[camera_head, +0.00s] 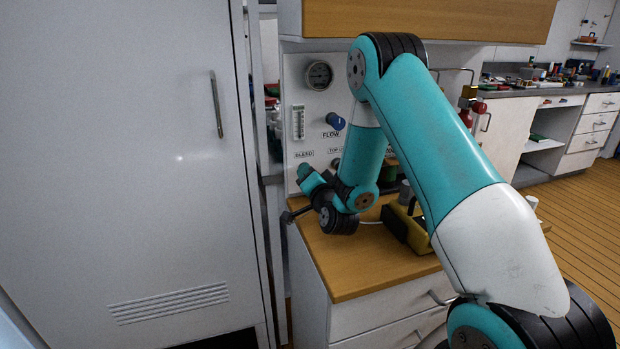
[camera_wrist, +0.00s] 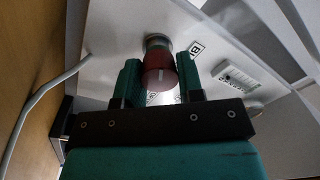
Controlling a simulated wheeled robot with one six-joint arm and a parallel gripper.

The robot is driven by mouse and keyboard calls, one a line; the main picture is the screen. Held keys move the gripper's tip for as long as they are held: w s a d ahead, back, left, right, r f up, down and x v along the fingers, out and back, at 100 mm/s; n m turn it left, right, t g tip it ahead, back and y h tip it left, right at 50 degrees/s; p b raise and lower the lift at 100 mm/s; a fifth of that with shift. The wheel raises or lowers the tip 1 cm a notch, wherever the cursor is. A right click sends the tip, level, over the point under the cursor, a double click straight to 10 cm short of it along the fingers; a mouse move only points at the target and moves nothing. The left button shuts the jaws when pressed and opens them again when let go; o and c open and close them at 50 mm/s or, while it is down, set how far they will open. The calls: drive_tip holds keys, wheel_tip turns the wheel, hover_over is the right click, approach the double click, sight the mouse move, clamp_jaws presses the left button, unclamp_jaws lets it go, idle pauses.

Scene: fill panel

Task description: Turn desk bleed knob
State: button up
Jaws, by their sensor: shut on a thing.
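The desk bleed knob (camera_wrist: 160,68) is a dark red round knob with a pale mark, on the white panel in the wrist view. My gripper (camera_wrist: 160,75) has one green finger on each side of it and is shut on it. In the head view my gripper (camera_head: 303,174) reaches the lower left of the white fill panel (camera_head: 301,78), just under the BLEED label. There the knob is hidden behind my gripper.
A black and yellow item (camera_head: 405,226) stands on the wooden desk top (camera_head: 350,270). A tall grey cabinet (camera_head: 130,150) is close on the left.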

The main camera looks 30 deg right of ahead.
drive_tip(key=shift+f+n, duration=0.1)
drive_tip(key=shift+n, duration=1.5)
drive_tip(key=o, duration=0.9)
